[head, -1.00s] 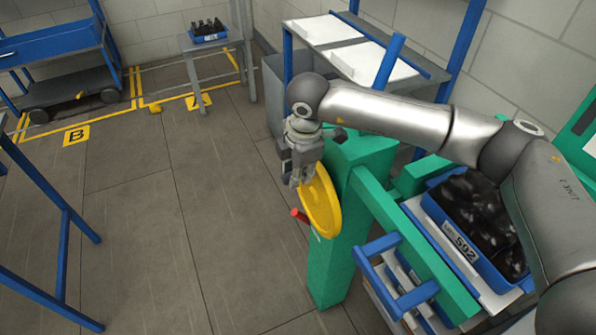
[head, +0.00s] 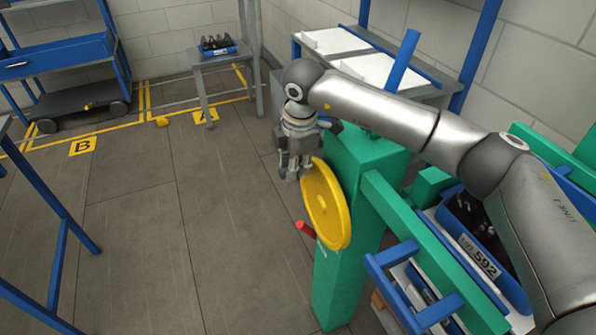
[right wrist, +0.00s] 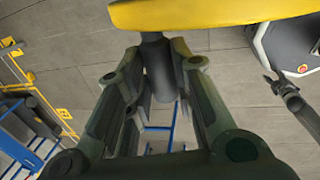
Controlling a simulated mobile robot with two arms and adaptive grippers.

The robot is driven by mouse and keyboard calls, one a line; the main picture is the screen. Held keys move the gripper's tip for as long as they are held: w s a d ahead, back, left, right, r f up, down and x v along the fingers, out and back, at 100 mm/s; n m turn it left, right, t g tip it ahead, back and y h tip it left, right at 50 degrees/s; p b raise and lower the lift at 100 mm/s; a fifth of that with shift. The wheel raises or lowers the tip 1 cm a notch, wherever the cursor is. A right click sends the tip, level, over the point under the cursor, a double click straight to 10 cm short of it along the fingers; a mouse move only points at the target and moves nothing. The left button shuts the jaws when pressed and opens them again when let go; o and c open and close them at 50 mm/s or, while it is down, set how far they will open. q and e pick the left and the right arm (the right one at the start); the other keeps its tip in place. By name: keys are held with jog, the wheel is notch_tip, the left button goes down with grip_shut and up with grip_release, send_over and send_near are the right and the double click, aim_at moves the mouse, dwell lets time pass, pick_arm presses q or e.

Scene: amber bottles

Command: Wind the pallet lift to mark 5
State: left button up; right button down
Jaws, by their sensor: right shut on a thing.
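The yellow handwheel (head: 326,205) is mounted on the left face of a green lift post (head: 345,275). A red peg (head: 305,229) sticks out to the left by its lower part. My right gripper (head: 293,176) is at the upper left of the wheel. In the right wrist view its fingers (right wrist: 160,105) are closed around a dark grey grip (right wrist: 157,62) below the yellow wheel rim (right wrist: 200,12). A blue crate of dark bottles (head: 478,250), labelled 592, sits at the lift's right, partly hidden by my right arm. No mark numbers are readable.
A blue-framed table (head: 50,215) stands at the left. A grey stand with a small bottle crate (head: 217,46) is at the back, near floor marks A (head: 205,115) and B (head: 83,146). A shelf with white boxes (head: 375,68) is behind the lift. The floor left of the wheel is clear.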

jog(key=shift+w+a+f+g, duration=0.1)
jog(key=shift+w+a+g, duration=0.1)
jog(key=shift+w+g, duration=0.4)
jog(key=shift+w, duration=0.25)
jog(key=c, duration=1.4)
grip_release()
jog(key=shift+c, duration=0.2)
jog(key=shift+o, duration=0.8)
jog(key=shift+f, duration=0.15)
notch_tip(320, 180, up, 12)
jog(key=s, duration=0.1)
jog(key=shift+d, duration=0.1)
